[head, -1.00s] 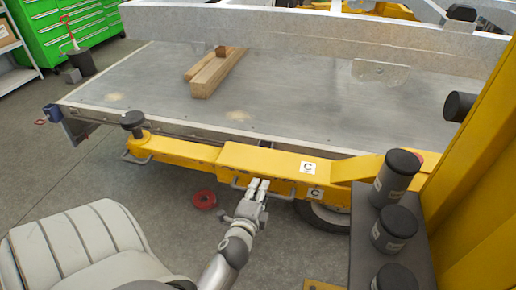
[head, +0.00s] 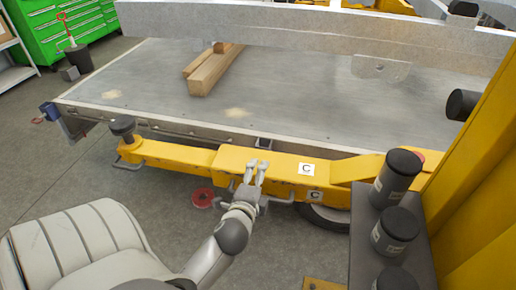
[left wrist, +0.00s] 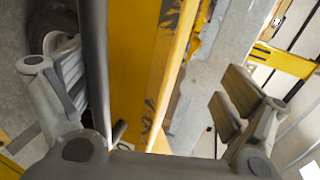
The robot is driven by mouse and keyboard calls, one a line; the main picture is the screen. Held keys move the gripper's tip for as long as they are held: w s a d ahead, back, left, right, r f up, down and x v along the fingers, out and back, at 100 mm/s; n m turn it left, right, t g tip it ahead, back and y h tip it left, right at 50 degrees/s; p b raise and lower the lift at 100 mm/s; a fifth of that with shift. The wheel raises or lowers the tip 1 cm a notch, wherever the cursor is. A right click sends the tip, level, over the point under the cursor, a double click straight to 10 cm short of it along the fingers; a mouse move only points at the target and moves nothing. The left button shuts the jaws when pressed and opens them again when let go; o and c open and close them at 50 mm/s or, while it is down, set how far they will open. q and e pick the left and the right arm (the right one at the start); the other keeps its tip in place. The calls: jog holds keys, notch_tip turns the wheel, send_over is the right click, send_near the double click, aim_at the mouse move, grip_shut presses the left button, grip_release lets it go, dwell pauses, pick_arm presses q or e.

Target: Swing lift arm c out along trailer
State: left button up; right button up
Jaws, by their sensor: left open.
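The yellow lift arm c (head: 272,165) carries white C labels and lies along the near side of the trailer bed (head: 150,75). A black round pad (head: 122,126) tops its left end. A grey handle bar (head: 279,199) is on the arm's near face. My left gripper (head: 256,170) is at the arm's near face by this handle, its fingers pointing at the arm. In the left wrist view my gripper (left wrist: 150,100) is open, with the grey bar (left wrist: 93,60) and yellow arm (left wrist: 140,60) between its spread fingers. Contact with the bar cannot be told. My right gripper is not in view.
A yellow post (head: 480,190) stands at right beside a dark shelf with black canisters (head: 395,175). A pale seat (head: 85,245) is at lower left. A red ring (head: 202,197) lies on the floor below the arm. Wooden beams (head: 215,70) lie on the trailer bed.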

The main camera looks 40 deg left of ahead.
pick_arm(q)
jog(key=shift+o, duration=0.5)
notch_tip(320, 180, up, 6)
jog(key=t, duration=0.1)
jog(key=shift+w+r+y, duration=0.15)
jog(key=shift+r+y, duration=0.05)
jog(key=shift+y, duration=0.1)
jog(key=shift+g, duration=0.4)
notch_tip(320, 180, down, 5)
jog(key=shift+s+d+r, duration=0.15)
jog(key=shift+s+d, duration=0.05)
jog(key=shift+s, duration=0.4)
jog(key=c, duration=0.3)
jog(key=shift+s+d, duration=0.15)
jog(key=shift+s, duration=0.2)
jog(key=shift+c, duration=1)
jog(key=shift+p+v, duration=0.55)
jog(key=shift+v, duration=0.9)
jog(key=shift+c, duration=0.4)
jog(key=v, duration=0.2)
jog(key=shift+s+d, duration=0.2)
jog(key=shift+s, duration=0.05)
jog(key=c, duration=0.5)
jog(key=shift+o, duration=0.2)
jog(key=s+d, duration=0.3)
jog(key=s, duration=0.2)
jog(key=shift+s+r, duration=0.2)
